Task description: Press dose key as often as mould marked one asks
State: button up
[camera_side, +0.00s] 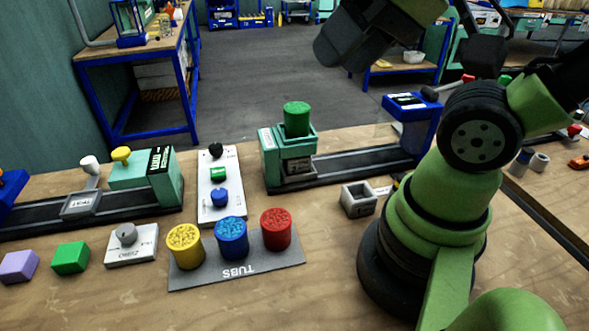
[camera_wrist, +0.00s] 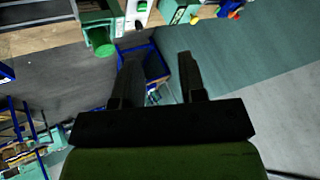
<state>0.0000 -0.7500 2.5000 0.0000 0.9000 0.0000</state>
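My gripper (camera_wrist: 160,78) shows in the wrist view with its two dark fingers apart and nothing between them. In the side view my arm is raised, well above the bench; the fingertips cannot be made out there. A green press at left has a yellow knob (camera_side: 121,155) on top and a small grey block with lettering (camera_side: 82,204) on the rail beside it. A white panel (camera_side: 215,205) carries a black knob (camera_side: 215,150), a green key (camera_side: 218,174) and a blue button (camera_side: 220,196). I cannot tell which is the dose key, nor read the mould's mark.
A second green press (camera_side: 271,165) has a green cylinder (camera_side: 297,118) on top. Yellow (camera_side: 185,246), blue (camera_side: 231,238) and red (camera_side: 276,229) tubs stand on a grey TUBS plate (camera_side: 235,275). A grey open box (camera_side: 358,199), a green block (camera_side: 70,258) and a purple block (camera_side: 19,266) lie nearby.

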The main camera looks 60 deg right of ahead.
grip_shut()
dwell(1.4)
